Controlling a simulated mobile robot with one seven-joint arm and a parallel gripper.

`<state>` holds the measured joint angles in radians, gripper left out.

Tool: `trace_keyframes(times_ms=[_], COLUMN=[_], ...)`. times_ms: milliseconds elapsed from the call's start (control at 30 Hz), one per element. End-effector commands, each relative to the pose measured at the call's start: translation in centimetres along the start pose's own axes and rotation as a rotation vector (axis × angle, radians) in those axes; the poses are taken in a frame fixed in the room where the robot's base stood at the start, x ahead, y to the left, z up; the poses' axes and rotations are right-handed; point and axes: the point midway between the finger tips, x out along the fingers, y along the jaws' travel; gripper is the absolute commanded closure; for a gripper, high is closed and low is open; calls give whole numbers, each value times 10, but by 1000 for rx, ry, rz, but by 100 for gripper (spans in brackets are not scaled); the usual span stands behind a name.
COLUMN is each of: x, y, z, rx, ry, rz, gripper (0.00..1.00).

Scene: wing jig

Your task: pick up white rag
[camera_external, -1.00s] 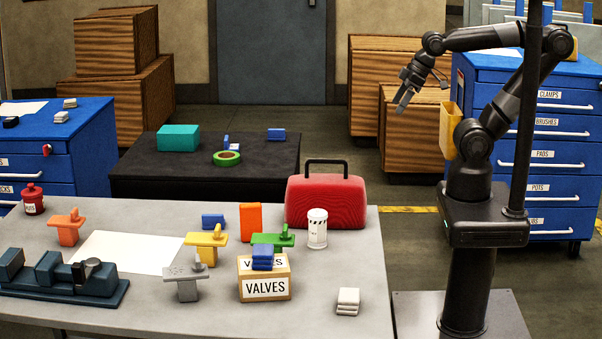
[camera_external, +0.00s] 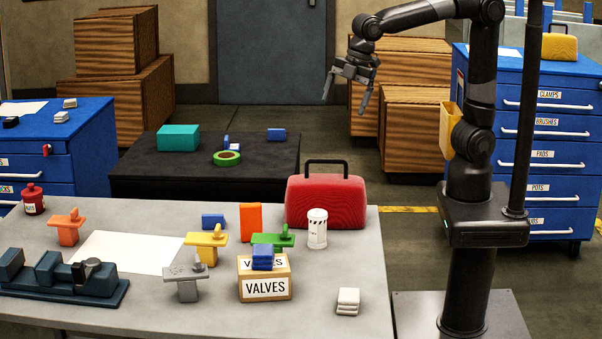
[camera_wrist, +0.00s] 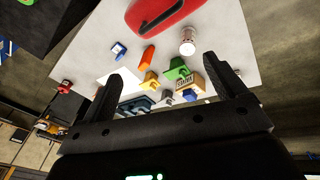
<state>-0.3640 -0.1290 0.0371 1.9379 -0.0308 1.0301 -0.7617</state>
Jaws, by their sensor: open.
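A white rag (camera_external: 348,301), folded into a small stack, lies on the grey table (camera_external: 215,318) near its right front corner in the external view. I cannot make it out in the wrist view, where my gripper may hide it. My gripper (camera_external: 345,98) is open and empty, high above the floor behind the table's right end, well apart from the rag. In the wrist view its two fingers (camera_wrist: 172,88) stand wide apart with the table beyond them.
The tabletop around the rag is clear. White rags (camera_external: 61,117) also lie on the left blue cabinet.

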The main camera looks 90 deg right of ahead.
Motion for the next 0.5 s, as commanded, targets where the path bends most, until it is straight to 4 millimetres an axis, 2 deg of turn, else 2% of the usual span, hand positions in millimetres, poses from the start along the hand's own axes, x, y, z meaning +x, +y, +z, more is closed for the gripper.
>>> trace_keyframes(times_ms=[33, 267, 367, 500], x=[10, 49, 70, 102], y=[0, -12, -25, -51], z=[-23, -117, -157, -211], rx=[-88, -486, -659, -900], ry=[-5, -10, -7, 1], rz=[-20, -91, -121, -164], gripper=[11, 11, 11, 11])
